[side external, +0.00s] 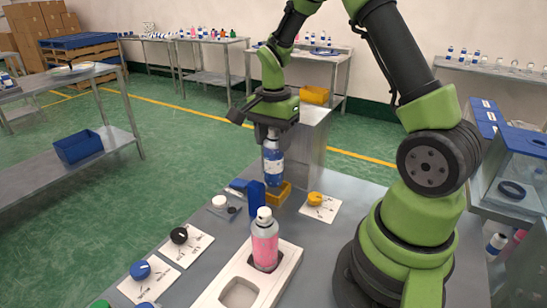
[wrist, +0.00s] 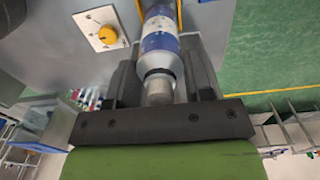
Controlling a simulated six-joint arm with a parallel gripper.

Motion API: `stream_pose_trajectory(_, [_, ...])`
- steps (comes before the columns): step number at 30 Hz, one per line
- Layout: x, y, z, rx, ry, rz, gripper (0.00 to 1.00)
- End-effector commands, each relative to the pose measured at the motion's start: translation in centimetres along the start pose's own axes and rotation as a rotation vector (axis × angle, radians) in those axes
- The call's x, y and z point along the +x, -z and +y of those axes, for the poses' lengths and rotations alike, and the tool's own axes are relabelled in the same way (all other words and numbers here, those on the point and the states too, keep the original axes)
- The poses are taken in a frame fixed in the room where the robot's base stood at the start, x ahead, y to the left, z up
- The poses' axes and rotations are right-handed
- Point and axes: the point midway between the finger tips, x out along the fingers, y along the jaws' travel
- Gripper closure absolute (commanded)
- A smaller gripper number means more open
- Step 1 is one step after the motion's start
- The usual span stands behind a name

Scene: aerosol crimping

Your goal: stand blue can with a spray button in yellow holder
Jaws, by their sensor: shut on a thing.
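The blue and white can (side external: 273,162) hangs upright below my gripper (side external: 271,136), which is shut on its upper end. In the wrist view the can (wrist: 160,42) lies between the two jaws (wrist: 158,75), with its grey-white top (wrist: 158,90) towards the palm. The yellow holder (side external: 283,195) is on the table directly below the can. The can's lower end overlaps the holder's rim in the side view; I cannot tell whether it is inside or just above. A little of the holder's yellow edge (wrist: 178,14) shows in the wrist view.
A blue upright block (side external: 257,196) stands close left of the holder. A yellow knob on a white plate (side external: 319,206) is to the right. A pink can (side external: 265,242) stands in a white tray (side external: 287,270) in front. Black (side external: 180,236) and blue (side external: 140,270) knobs lie at left.

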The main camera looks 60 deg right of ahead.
Motion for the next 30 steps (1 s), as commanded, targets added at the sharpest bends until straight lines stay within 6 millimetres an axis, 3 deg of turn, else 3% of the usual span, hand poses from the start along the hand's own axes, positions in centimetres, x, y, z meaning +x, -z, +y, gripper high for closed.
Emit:
stream_pose_trajectory(8, [3.6,0.0,0.1,0.000,-0.003,-0.001,0.68])
stream_pose_trajectory(20, [4.1,0.0,0.0,-0.001,0.000,0.000,0.68])
stream_pose_trajectory(21, [4.1,0.0,0.0,-0.001,0.000,0.000,0.46])
stream_pose_trajectory(24, [4.1,0.0,0.0,-0.001,0.000,0.000,0.27])
stream_pose_trajectory(30, [4.1,0.0,0.0,-0.001,0.000,0.000,0.27])
